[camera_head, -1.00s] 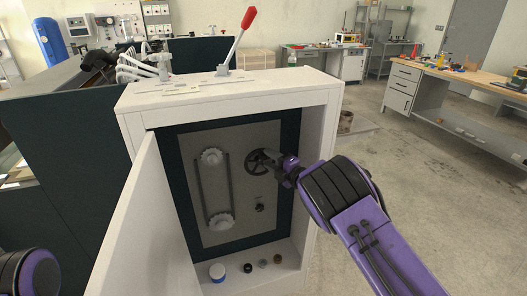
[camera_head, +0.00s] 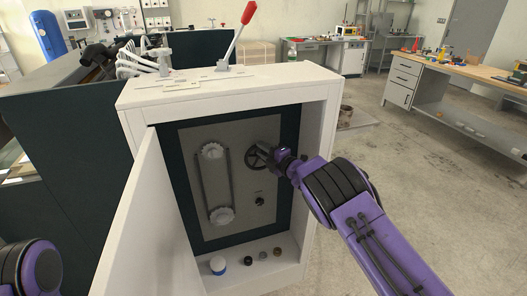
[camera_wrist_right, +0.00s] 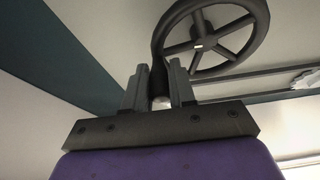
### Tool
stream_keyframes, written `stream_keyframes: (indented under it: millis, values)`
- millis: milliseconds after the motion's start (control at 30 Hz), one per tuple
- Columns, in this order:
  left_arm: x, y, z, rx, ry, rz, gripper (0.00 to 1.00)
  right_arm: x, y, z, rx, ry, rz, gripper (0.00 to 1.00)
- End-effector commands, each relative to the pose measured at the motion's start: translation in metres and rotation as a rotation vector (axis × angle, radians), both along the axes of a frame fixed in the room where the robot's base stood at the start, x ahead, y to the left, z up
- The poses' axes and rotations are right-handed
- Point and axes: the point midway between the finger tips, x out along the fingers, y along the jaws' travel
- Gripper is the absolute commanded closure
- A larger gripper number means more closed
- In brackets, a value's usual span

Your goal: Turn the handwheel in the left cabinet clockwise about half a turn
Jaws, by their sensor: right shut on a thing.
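The black spoked handwheel (camera_head: 254,160) sits on the grey panel inside the open white cabinet. In the right wrist view the handwheel (camera_wrist_right: 222,36) shows its rim, spokes and a small light mark at the hub. My right gripper (camera_head: 279,155) reaches in from the right at the wheel's right side. In the wrist view my right gripper's fingers (camera_wrist_right: 160,88) are shut on the handwheel's handle at the rim, and the fingers partly hide the handle. Only part of my left arm shows at the lower left of the head view; its gripper is out of frame.
The cabinet door (camera_head: 138,222) stands open at the left. A chain on two sprockets (camera_head: 213,151) is left of the wheel, and a dark knob (camera_head: 259,201) is below it. A red-handled lever (camera_head: 238,35) stands on top.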

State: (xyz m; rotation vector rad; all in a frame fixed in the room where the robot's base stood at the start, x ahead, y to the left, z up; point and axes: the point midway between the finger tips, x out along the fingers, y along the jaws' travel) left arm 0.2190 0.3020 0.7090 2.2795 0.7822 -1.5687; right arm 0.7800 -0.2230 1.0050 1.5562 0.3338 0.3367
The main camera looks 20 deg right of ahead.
Motion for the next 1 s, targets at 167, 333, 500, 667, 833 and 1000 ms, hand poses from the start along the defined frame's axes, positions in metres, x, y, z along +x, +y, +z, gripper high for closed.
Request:
stream_keyframes:
  millis: [167, 333, 500, 667, 833, 1000]
  values:
    - [0.0, 0.0, -0.013, 0.0, 0.0, 0.0, 1.0, 0.0, -0.004, -0.004, 0.059, 0.001, -0.001, 1.0]
    - [0.0, 0.0, -0.033, 0.0, 0.0, 0.0, 1.0, 0.0, -0.01, -0.007, 0.172, 0.004, 0.0, 1.0]
    - [0.0, 0.0, -0.056, 0.0, 0.0, 0.0, 1.0, 0.001, -0.019, -0.011, 0.323, 0.009, -0.001, 1.0]
    - [0.0, 0.0, -0.077, 0.0, 0.0, 0.0, 1.0, 0.001, -0.026, -0.014, 0.478, 0.014, -0.001, 1.0]
    - [0.0, 0.0, -0.097, 0.0, 0.0, 0.0, 1.0, 0.001, -0.034, -0.018, 0.64, 0.021, -0.001, 1.0]
    - [0.0, 0.0, -0.115, 0.0, 0.0, 0.0, 1.0, 0.001, -0.04, -0.024, 0.802, 0.026, -0.001, 1.0]
